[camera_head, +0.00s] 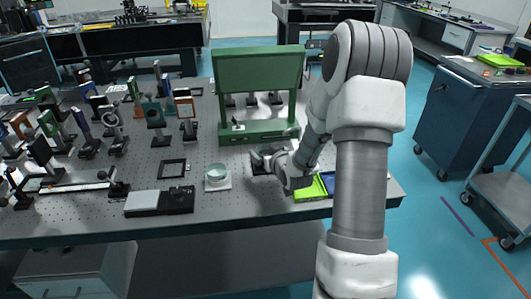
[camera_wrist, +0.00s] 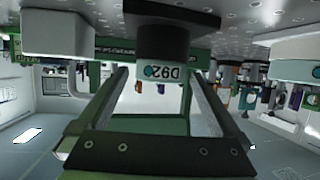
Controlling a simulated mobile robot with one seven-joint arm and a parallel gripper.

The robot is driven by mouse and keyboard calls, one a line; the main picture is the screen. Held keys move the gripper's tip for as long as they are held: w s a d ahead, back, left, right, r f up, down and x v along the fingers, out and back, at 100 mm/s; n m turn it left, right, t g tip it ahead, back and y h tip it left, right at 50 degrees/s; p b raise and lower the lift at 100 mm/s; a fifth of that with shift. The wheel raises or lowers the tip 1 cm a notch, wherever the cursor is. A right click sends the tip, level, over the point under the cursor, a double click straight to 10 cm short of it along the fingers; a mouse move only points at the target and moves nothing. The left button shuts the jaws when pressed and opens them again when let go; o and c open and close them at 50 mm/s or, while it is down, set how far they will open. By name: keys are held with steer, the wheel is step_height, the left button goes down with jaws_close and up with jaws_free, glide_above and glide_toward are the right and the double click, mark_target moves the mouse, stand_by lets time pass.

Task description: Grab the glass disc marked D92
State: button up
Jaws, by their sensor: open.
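In the upside-down wrist view, a white label reading D92 (camera_wrist: 162,72) sits on a dark round mount (camera_wrist: 165,42) straight ahead. The glass itself is hard to make out there. My gripper (camera_wrist: 158,78) is open, with one finger on each side of the label's line; I cannot tell whether the tips have reached the mount. In the head view my gripper (camera_head: 258,158) is low over the table near its front, and it hides most of what stands there. A different pale glass disc on a white stand (camera_head: 217,184) is to its left.
A tall green frame (camera_head: 257,70) stands behind my gripper. A green tray (camera_head: 309,190) lies close on the right. A black square frame (camera_head: 172,169) and a flat black-and-white device (camera_head: 160,201) lie left. Several upright optic mounts crowd the table's left side.

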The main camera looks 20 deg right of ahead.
steer(key=c, duration=1.5)
steer(key=shift+r, duration=0.1)
